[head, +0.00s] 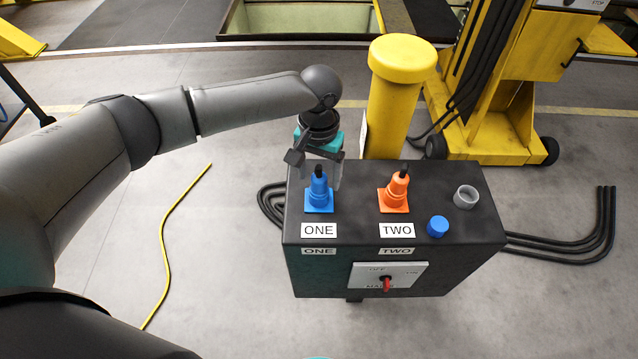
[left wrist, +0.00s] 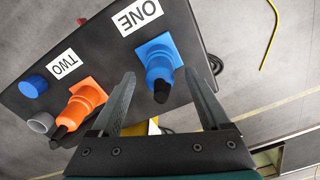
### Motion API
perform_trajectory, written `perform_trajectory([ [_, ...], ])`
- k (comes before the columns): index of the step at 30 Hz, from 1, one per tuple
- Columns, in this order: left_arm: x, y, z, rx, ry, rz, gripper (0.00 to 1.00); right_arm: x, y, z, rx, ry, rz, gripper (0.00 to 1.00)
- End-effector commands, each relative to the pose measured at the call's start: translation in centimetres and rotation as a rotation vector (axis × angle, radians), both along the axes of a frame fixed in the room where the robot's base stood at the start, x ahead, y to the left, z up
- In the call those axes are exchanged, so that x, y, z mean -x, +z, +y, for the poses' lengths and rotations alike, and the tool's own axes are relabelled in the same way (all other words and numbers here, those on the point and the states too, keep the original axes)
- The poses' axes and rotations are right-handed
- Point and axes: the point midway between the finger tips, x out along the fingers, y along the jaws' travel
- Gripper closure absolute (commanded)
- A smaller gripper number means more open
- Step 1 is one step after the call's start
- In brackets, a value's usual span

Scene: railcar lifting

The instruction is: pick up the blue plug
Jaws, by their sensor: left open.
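The blue plug (head: 319,194) stands upright on its square base on top of a black box (head: 345,222), behind the label ONE. It also shows in the left wrist view (left wrist: 159,62), with its dark tip toward the camera. My left gripper (head: 323,180) is open and hangs down just behind and around the top of the blue plug. In the left wrist view its two fingers (left wrist: 163,98) point at the plug, one on each side of its picture. I cannot tell whether they touch it. My right gripper is not in view.
An orange plug (head: 396,193) stands to the right behind the label TWO. A blue cap (head: 438,227) and a grey ring (head: 466,196) sit further right. A yellow post (head: 392,110) rises behind the box. A red-handled switch (head: 387,284) is on the front.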

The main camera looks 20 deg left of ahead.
Motion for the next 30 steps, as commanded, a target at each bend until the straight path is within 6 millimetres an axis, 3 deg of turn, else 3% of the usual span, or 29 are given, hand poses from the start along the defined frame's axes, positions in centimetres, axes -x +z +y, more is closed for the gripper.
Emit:
perform_trajectory([
  [3, 0.0, -1.21, -0.02, 0.0, 0.0, 0.0, 0.2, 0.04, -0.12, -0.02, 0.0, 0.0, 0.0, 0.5],
  [11, 0.01, -1.45, -0.01, 0.0, -0.001, -0.001, 0.2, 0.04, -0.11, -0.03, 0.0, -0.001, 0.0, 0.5],
  [30, -0.01, -1.4, 0.0, 0.0, -0.001, -0.001, 0.91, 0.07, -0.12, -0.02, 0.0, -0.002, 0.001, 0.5],
])
